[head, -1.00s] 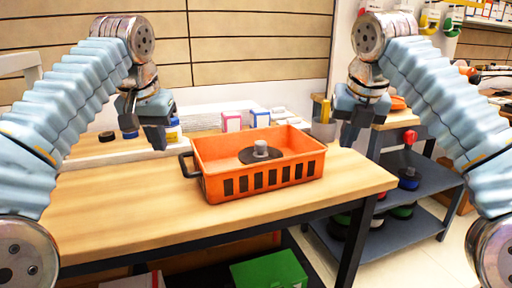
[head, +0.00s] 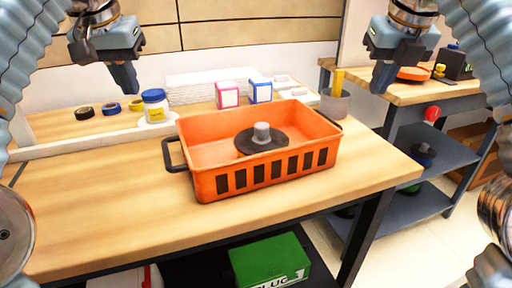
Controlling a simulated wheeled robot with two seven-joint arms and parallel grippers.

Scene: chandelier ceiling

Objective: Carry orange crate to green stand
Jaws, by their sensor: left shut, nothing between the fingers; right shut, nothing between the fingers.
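The orange crate (head: 210,188) sits upright on the wooden workbench (head: 110,225), with black slots along its front and a black handle at each end. A dark disc with a grey knob (head: 262,138) lies inside it. My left gripper (head: 126,88) is shut and empty, above and to the left of the crate. My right gripper (head: 380,88) is shut and empty, above and to the right of it. Neither touches the crate. I cannot see a green stand for certain; a green box (head: 270,262) shows below the bench.
Behind the crate are a blue-lidded jar (head: 154,105), tape rolls (head: 110,108), a pink-edged box (head: 227,94), a blue-edged box (head: 260,90) and a grey cup (head: 335,103). A shelved side table (head: 440,155) stands at the right. The bench's front left is clear.

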